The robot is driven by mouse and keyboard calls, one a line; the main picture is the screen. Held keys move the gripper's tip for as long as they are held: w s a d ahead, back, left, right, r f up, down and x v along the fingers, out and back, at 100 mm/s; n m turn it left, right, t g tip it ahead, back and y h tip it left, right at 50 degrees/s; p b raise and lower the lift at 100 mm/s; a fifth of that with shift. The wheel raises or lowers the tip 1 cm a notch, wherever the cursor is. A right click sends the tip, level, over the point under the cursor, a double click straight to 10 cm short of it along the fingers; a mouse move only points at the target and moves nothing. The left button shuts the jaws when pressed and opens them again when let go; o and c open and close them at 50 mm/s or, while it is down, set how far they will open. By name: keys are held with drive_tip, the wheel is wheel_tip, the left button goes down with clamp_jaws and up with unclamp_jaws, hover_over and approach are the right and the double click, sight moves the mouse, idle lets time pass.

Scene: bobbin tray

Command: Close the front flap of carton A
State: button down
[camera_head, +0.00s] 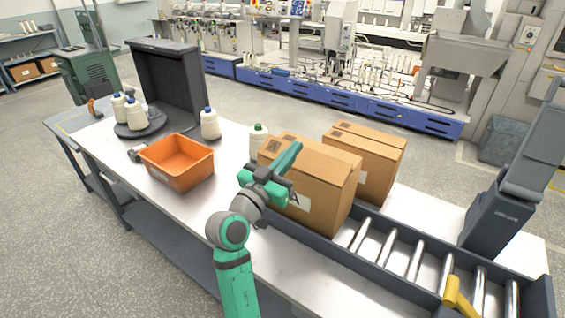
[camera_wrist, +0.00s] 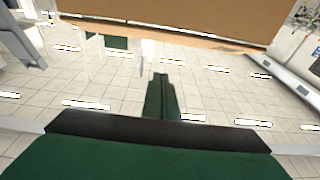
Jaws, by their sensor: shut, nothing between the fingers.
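Two brown cartons stand side by side at the conveyor in the head view: a nearer one (camera_head: 335,190) and a farther one (camera_head: 375,150). My gripper (camera_head: 296,149) is shut and empty, overlapping the nearer carton's front upper edge. My arm hides part of that face, and I cannot make out the front flap's position. In the wrist view, the shut green fingers (camera_wrist: 160,80) point toward a brown cardboard panel (camera_wrist: 180,18) across the top. Whether they touch it is unclear.
A roller conveyor (camera_head: 395,255) with dark side rails runs right of the cartons. An orange bin (camera_head: 178,163), a dark stand (camera_head: 178,80) and several thread cones (camera_head: 210,124) are on the white table to the left. A dark post (camera_head: 495,220) rises at the right.

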sight(301, 160)
drive_tip(key=x, duration=0.3)
drive_tip(key=shift+d, duration=0.3)
drive_tip(key=shift+w+d+f, duration=0.1)
drive_tip(key=shift+w+f, duration=0.1)
drive_tip(key=shift+f, duration=0.4)
drive_tip(key=shift+w+d+f, duration=0.1)
drive_tip(key=shift+w+f, duration=0.1)
drive_tip(key=shift+f, duration=0.45)
drive_tip(key=shift+w+f, duration=0.25)
drive_tip(key=shift+f, duration=0.35)
drive_tip(key=shift+w, duration=0.1)
